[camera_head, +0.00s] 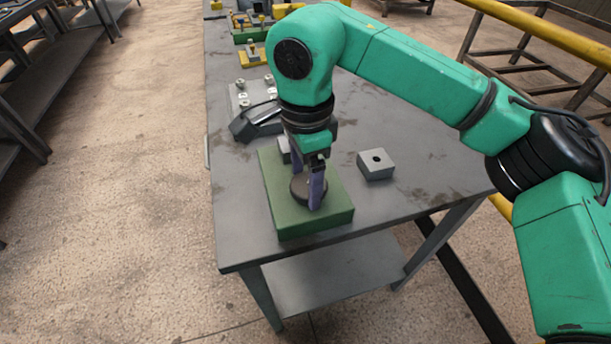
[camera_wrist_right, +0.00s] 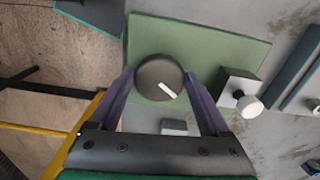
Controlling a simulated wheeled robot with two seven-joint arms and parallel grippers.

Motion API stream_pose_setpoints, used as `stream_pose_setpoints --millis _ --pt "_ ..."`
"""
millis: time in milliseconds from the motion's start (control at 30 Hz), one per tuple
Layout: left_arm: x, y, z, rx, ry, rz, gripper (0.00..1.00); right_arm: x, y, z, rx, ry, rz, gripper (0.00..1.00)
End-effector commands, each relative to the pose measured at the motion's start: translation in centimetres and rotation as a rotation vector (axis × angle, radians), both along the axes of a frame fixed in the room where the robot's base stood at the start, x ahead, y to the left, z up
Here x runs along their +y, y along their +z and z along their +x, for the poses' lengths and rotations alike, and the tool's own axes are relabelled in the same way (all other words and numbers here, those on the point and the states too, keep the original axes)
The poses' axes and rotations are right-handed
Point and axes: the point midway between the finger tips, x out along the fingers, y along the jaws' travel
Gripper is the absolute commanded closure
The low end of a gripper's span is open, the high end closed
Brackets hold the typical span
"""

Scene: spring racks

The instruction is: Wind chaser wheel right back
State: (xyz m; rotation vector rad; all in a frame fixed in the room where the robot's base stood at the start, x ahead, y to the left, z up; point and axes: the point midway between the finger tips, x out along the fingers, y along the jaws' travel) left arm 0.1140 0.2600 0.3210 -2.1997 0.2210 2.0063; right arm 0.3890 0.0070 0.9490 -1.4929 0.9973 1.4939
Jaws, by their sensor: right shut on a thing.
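The chaser wheel is a dark round knob (camera_head: 300,187) on a green base (camera_head: 318,223) near the front edge of the table. In the right wrist view the wheel (camera_wrist_right: 155,68) has a white line, which points to the lower right. My right gripper (camera_head: 308,190) comes down from above and is shut on the wheel, one purple finger on each side. A small grey block with a pale knob (camera_wrist_right: 246,104) stands on the far end of the base; in the head view it is mostly behind the gripper. My left gripper does not show.
A grey block with a dark hole (camera_head: 376,163) lies on the table right of the base. A dark angled box (camera_head: 257,124) and a grey plate with several fittings (camera_head: 243,95) lie behind. Green and yellow fixtures (camera_head: 255,55) stand farther back.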

Motion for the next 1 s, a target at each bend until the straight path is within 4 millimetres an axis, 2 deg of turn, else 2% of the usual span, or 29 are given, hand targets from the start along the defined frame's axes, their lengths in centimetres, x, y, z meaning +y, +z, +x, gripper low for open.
stream_pose_setpoints --millis 33,67,333,467,667,800,900,1000 --pt "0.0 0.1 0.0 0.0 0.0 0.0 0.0 0.0 0.4 0.2 -0.007 -0.003 0.005 0.08" --pt "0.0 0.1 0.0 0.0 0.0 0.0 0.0 0.0 0.3 0.2 -0.007 -0.003 0.005 0.0" --pt "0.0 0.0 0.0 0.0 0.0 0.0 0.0 0.0 0.3 0.1 -0.003 -0.002 0.002 0.0" --pt "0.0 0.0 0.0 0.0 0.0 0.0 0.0 0.0 1.6 0.1 -0.006 -0.002 0.001 0.0" --pt "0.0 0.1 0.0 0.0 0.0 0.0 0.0 0.1 6.7 0.1 -0.007 -0.002 0.004 0.0" --pt "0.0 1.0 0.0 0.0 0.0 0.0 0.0 0.0 11.2 0.1 -0.009 -0.004 0.003 0.0" --pt "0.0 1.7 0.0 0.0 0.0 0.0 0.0 -0.1 13.5 0.1 -0.008 -0.005 0.001 0.0" --pt "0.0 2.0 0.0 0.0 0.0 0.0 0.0 -0.1 14.6 0.1 -0.007 -0.005 0.002 0.0"
